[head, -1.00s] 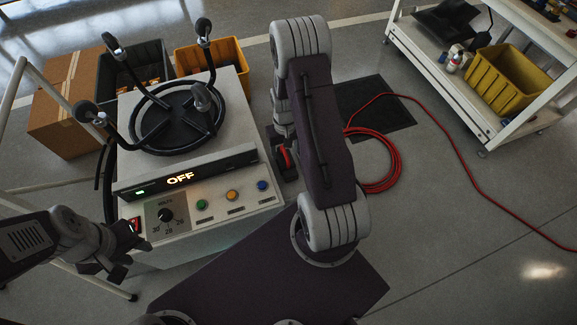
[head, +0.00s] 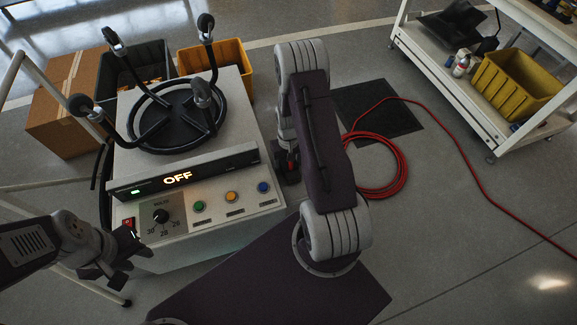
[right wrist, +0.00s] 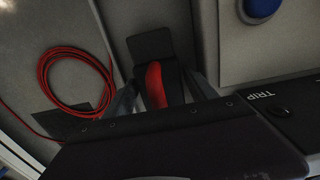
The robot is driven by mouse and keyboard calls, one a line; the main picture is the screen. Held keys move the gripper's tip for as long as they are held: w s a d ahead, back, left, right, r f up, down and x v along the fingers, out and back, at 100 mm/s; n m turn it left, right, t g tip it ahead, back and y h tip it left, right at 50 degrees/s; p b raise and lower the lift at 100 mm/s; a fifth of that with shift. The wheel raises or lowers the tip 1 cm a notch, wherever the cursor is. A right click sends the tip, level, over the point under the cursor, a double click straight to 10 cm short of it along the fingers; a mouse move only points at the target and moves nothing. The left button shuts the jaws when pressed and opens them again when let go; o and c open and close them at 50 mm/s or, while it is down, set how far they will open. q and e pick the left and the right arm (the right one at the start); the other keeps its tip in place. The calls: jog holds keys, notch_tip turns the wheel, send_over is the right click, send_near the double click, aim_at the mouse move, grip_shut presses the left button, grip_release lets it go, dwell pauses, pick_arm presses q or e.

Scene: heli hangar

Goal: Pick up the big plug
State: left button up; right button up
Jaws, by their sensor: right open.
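The big plug appears as a black body with a red stripe in the right wrist view (right wrist: 156,86). In the head view only a bit of its red shows (head: 291,161), beside the white power cart (head: 215,240). My right gripper (right wrist: 162,92) is open, with its fingers on either side of the plug. I cannot tell whether they touch it. In the head view my right arm hides most of this gripper. My left gripper (head: 118,257) is by the cart's front left corner, near a red switch (head: 128,224). Its jaw opening is unclear.
The cart carries a ring of black cable, upright hooks and a lit OFF display (head: 178,178). A red cable coil (head: 398,175) lies on the floor, partly over a dark mat (head: 375,105). A white shelf cart (head: 440,75) stands at upper right.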

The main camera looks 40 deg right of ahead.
jog(key=shift+r, duration=0.1)
grip_shut()
jog(key=shift+r+p, duration=0.35)
jog(key=shift+r, duration=0.15)
jog(key=r, duration=0.1)
jog(key=r+p, duration=0.2)
jog(key=r, duration=0.1)
jog(key=shift+s+d, duration=0.3)
jog(key=shift+s, duration=0.05)
jog(key=s+d+r+p, duration=0.3)
jog(key=s+d+r, duration=0.3)
jog(key=s, duration=0.2)
jog(key=shift+s+d+p, duration=0.25)
jog(key=shift+s+p, duration=0.05)
jog(key=shift+p, duration=0.05)
